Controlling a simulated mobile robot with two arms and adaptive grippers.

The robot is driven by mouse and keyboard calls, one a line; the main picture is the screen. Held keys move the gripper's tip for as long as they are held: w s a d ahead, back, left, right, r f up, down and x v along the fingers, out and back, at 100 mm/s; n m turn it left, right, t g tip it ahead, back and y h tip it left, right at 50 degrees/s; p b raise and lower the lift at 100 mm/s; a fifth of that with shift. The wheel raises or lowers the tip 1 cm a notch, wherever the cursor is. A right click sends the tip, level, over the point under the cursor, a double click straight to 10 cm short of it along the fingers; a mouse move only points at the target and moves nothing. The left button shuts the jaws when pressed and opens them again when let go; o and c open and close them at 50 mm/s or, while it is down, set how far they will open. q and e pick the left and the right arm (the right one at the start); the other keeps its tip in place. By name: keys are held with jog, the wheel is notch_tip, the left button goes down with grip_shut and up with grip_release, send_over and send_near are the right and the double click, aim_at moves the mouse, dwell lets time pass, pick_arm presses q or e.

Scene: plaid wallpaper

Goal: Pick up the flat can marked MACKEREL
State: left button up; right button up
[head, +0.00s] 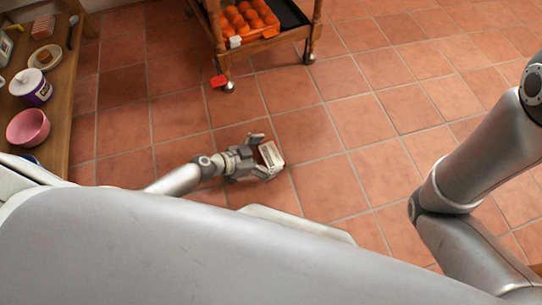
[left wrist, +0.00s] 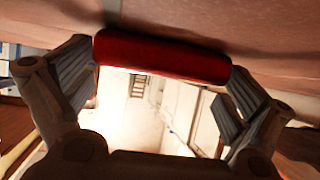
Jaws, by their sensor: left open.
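A small flat can (head: 271,154) with a pale face and a dark red edge is at my left gripper in the head view. Its lettering is too small to read. My left gripper (head: 261,156) is open, with one finger above and one below the can in the picture. In the left wrist view a red rounded edge, probably of the can (left wrist: 160,57), spans the space between the two open fingers (left wrist: 160,92). I cannot tell whether the fingers touch it. My right arm shows at the right of the head view, but its gripper is out of frame.
A wooden trolley (head: 262,42) with an orange crate (head: 243,35) stands at the top. A red item (head: 218,81) is by its leg. A wooden counter (head: 62,95) at left holds a pink bowl (head: 28,127) and a purple-white tub (head: 31,87). The tiled floor at right is clear.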

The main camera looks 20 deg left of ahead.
pick_arm(q)
jog(key=shift+c, duration=0.3)
jog(key=c, duration=0.7)
